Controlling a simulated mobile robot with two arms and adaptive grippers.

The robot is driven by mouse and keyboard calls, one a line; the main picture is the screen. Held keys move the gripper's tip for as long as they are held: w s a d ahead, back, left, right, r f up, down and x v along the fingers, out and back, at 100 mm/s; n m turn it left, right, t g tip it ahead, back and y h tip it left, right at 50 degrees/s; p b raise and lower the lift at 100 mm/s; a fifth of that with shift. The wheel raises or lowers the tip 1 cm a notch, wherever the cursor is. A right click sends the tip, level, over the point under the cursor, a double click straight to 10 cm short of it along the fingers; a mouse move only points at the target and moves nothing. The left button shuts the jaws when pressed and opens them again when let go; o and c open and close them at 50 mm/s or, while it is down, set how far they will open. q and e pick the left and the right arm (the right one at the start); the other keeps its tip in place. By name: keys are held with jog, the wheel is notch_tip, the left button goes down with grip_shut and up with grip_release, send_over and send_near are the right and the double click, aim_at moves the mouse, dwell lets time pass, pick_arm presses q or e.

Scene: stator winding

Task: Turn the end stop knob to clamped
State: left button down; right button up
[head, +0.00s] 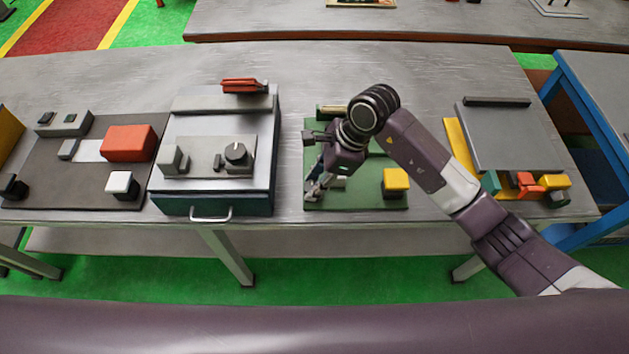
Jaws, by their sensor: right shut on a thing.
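My right gripper (316,187) points down at the left edge of a green board (360,198) on the middle of the table. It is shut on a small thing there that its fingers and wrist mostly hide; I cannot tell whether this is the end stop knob. A black round knob (238,157) with a pale pointer mark stands on a grey plate on the metal box to the left, apart from the gripper. Its pointer faces roughly away from me. No clamped label is readable. My left gripper is not in view.
The green board carries a yellow block (396,180) at its right. The metal box (187,133) with a front handle stands left of it. Farther left is a dark board with a red block (128,143). A grey panel (510,137) and coloured parts lie at the right.

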jog(key=m+t+b, duration=0.2)
jog(key=m, duration=0.2)
jog(key=shift+f+m, duration=0.1)
jog(key=shift+m, duration=0.2)
jog(key=m+b, duration=0.1)
jog(key=m, duration=0.1)
jog(key=m+t+h+b, duration=0.1)
jog(key=m+b, duration=0.1)
jog(key=shift+s+a+m, duration=0.15)
jog(key=shift+m, duration=0.15)
jog(key=m+t+h+b, duration=0.1)
jog(key=m+b, duration=0.1)
jog(key=m, duration=0.2)
jog(key=shift+a+h+b, duration=0.1)
jog(key=shift+h+b, duration=0.3)
jog(key=shift+m+t+h+b, duration=0.3)
jog(key=shift+m+h+b, duration=0.65)
jog(key=shift+m, duration=1.25)
jog(key=o, duration=1.1)
jog(key=shift+s, duration=0.1)
jog(key=shift+o, duration=0.2)
